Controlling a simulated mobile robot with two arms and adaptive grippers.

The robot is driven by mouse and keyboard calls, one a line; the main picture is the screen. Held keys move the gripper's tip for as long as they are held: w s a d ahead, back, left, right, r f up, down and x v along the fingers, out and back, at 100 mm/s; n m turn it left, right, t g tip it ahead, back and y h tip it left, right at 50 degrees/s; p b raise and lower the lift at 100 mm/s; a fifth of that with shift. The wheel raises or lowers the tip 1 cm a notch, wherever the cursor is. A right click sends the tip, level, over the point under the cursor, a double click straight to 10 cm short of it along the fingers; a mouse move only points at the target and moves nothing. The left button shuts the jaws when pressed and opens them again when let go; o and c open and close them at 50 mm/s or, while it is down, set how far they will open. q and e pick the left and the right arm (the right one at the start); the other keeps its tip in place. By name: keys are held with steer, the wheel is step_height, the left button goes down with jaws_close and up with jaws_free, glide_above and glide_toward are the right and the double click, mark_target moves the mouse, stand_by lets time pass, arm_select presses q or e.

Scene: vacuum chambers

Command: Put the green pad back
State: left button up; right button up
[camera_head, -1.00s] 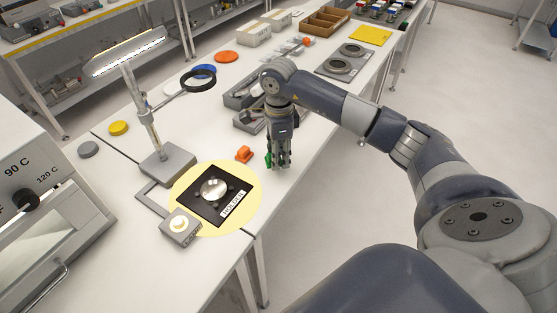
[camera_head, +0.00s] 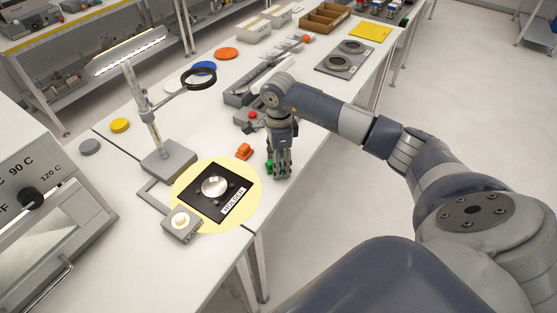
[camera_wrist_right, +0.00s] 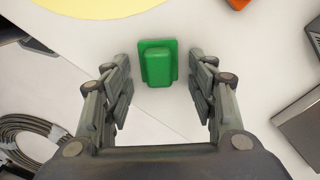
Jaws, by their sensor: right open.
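The green pad (camera_wrist_right: 158,64) lies on the white table, a flat square base with a raised block on top. In the right wrist view it sits just beyond and between the open fingers of my right gripper (camera_wrist_right: 160,95), and nothing touches it. In the head view my right gripper (camera_head: 279,170) points down over the table, and only a green sliver of the pad (camera_head: 269,167) shows beside its fingers. My left gripper is not in view.
An orange piece (camera_head: 244,151) lies left of the gripper. The black holder plate (camera_head: 220,191) with a silver disc sits on a pale yellow circle (camera_head: 187,183). A magnifier lamp (camera_head: 168,160) stands behind it. Grey trays (camera_head: 237,97) lie farther back. The table's right edge is close.

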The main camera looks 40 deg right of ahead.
steer(key=shift+r, duration=0.1)
steer(key=shift+r+p, duration=0.2)
steer(key=shift+p, duration=0.1)
step_height(320, 180, up, 12)
steer(key=b, duration=0.3)
steer(key=shift+s+f, duration=0.1)
steer(key=shift+f, duration=0.1)
